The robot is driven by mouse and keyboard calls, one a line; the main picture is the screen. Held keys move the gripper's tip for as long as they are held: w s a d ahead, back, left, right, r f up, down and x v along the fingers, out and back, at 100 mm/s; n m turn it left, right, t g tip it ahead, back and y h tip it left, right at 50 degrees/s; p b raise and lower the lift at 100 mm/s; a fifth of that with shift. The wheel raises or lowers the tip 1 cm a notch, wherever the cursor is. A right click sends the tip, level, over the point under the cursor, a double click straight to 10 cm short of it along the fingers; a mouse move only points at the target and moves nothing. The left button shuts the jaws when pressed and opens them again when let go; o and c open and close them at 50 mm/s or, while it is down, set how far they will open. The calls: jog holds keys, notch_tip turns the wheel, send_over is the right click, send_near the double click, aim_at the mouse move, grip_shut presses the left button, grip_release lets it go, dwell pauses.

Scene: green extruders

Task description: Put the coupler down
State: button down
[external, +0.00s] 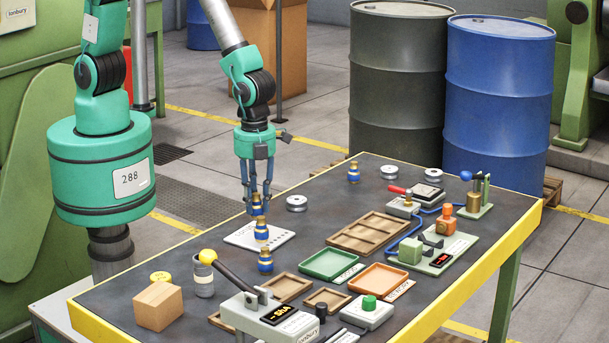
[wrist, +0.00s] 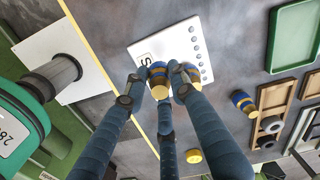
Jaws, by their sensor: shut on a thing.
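My gripper (external: 257,196) is shut on a blue and brass coupler (external: 257,207), held upright over or near the white card (external: 237,237); I cannot tell whether its base touches anything. In the wrist view the held coupler (wrist: 158,82) shows between my dark blue fingers. A second coupler (external: 261,233) is just in front of it, at the card. A third coupler (external: 265,261) stands on the table in front of the card, and another coupler (external: 353,172) stands at the far end. Fingers partly hide the couplers in the wrist view.
A green tray (external: 329,265), an orange tray (external: 379,280) and a wooden tray (external: 361,240) lie right of the card. A silver spool (external: 297,203) is behind it. A lever press (external: 268,312), a jar (external: 203,280) and a cardboard box (external: 158,306) stand at the near end.

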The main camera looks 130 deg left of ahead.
aim_at(257, 213)
jog(key=shift+w, duration=0.1)
jog(key=shift+f+b, duration=0.45)
jog(key=shift+f, duration=1.35)
jog(key=c, duration=1.4)
grip_release()
jog(key=shift+f, duration=0.1)
jog(key=shift+c, duration=0.2)
notch_tip(257, 213, up, 12)
jog(key=shift+r+p, duration=0.15)
jog(key=shift+p, duration=1)
